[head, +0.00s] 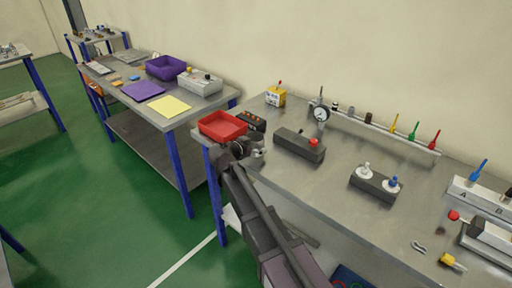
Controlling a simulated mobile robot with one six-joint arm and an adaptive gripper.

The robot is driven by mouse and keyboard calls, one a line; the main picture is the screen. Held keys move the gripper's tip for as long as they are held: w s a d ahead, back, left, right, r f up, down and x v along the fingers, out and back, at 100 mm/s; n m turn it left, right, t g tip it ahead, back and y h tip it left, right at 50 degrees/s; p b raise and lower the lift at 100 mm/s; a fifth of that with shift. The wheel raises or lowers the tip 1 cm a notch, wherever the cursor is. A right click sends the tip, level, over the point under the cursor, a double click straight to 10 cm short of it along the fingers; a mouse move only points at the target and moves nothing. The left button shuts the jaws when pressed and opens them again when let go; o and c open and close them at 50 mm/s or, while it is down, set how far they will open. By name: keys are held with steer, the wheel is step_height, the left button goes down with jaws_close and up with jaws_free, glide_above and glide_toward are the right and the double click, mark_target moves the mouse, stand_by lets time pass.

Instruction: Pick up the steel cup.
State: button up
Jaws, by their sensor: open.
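My gripper (236,147) is at the near left end of the grey workbench (330,180), just in front of the red tray. Its jaws are open, but dark and small in this view. A small silvery piece (259,153) shows directly right of the gripper; it may be the steel cup, but it is too small and partly covered to be sure. I cannot tell whether the gripper touches it. Nothing can be clearly seen between the fingers.
A red tray (222,125) and a dark box with buttons (251,121) stand behind my gripper. The bench's middle front is mostly clear.

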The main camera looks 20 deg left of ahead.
mark_target(261, 136)
steer(key=c, duration=0.8)
steer(key=shift+r, duration=0.1)
step_height(261, 136, up, 3)
steer(key=p, duration=0.3)
steer(key=shift+r, duration=0.15)
steer(key=shift+s+r+p, duration=0.3)
steer(key=shift+p, duration=0.2)
steer(key=s, duration=1)
steer(key=s+r+p, duration=0.1)
steer(key=s, duration=0.4)
steer(key=shift+s+d, duration=0.15)
steer(key=shift+s, duration=0.1)
